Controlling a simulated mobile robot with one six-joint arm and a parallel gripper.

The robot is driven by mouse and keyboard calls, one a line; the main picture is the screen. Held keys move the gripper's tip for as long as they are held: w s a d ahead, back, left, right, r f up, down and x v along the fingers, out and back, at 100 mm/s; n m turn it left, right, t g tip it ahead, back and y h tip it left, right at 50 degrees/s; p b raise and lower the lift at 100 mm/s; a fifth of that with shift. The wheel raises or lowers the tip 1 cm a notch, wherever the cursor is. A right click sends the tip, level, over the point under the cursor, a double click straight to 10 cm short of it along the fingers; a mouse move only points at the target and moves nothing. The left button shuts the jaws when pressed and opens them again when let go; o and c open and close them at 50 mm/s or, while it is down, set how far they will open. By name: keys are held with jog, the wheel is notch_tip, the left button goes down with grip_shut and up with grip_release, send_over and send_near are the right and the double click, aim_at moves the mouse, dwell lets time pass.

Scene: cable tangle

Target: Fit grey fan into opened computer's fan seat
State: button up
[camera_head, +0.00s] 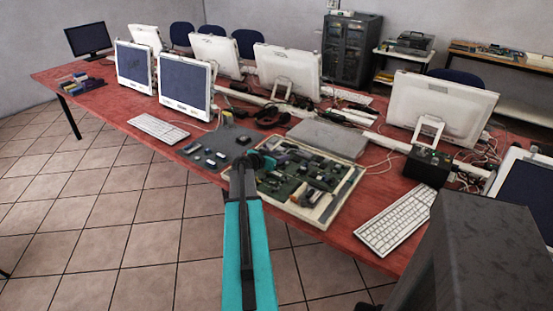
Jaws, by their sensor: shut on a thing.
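The opened computer (347,205) lies flat on the red table, with green boards and dark parts showing inside its pale frame. My gripper (258,160) is over the computer's left back corner, beside the grey mat. It is shut on a small, dark thing, which I take to be the grey fan; the gripper and distance hide most of its shape. I cannot tell whether it touches the computer. The fan seat cannot be made out among the crowded parts.
A grey mat (190,146) with several small parts lies left of the computer. A closed grey panel (328,138) lies behind it. White keyboards (396,219), a black box (427,166), cables and several white monitors (441,106) crowd the table. A dark grey block (490,255) fills the lower right.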

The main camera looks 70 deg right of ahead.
jog(key=shift+f, duration=0.1)
dwell(0.6)
jog(key=o, duration=1.3)
jog(key=shift+r+b, duration=0.7)
jog(key=shift+r, duration=0.95)
jog(key=shift+s+a+r+b, duration=0.25)
jog(key=shift+s+a+b, duration=0.45)
jog(key=shift+a, duration=1.4)
jog(key=shift+s+a+r+b, duration=0.3)
jog(key=shift+s+a, duration=0.65)
jog(key=shift+a, duration=1.2)
jog(key=shift+s+a+r+b, duration=0.15)
jog(key=shift+s+a+b, duration=0.55)
jog(key=shift+a, duration=1.4)
jog(key=shift+s+r+p, duration=0.1)
jog(key=shift+r+p, duration=0.15)
jog(key=shift+p, duration=0.75)
jog(key=p, duration=0.5)
jog(key=shift+s+a, duration=0.15)
jog(key=shift+a, duration=0.1)
